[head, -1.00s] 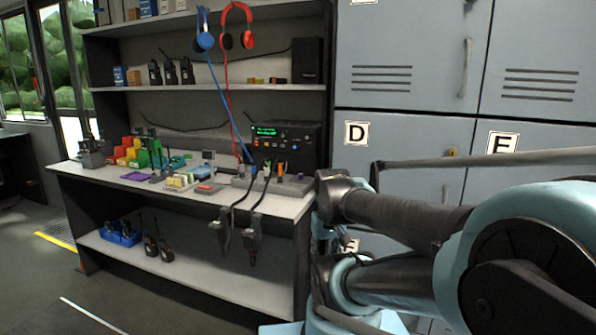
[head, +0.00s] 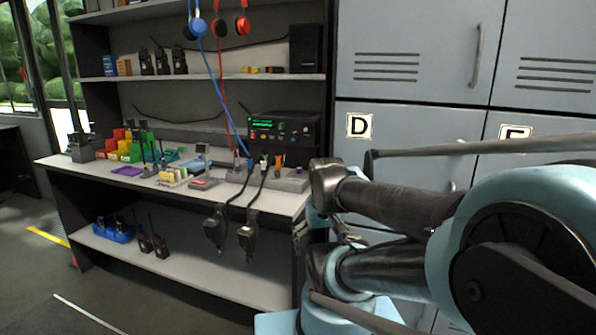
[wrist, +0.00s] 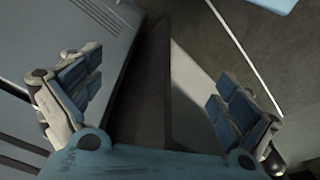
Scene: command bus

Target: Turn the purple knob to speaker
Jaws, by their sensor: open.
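A small purple knob (head: 299,170) appears on top of a low grey box (head: 291,183) at the right end of the counter. It is tiny in the head view, so its pointer and any speaker label cannot be read. My gripper (wrist: 158,88) shows in the wrist view, with its two fingers wide apart and nothing between them. Beneath it are dark floor and a pale edge. The knob is not in the wrist view, and the gripper is not visible in the head view.
A black radio (head: 284,135) with a green display stands behind the box. Two corded microphones (head: 247,240) hang over the counter front. Blue headphones (head: 196,26) hang above with cords trailing down. Grey lockers (head: 415,60) stand right of the bench, behind my arm.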

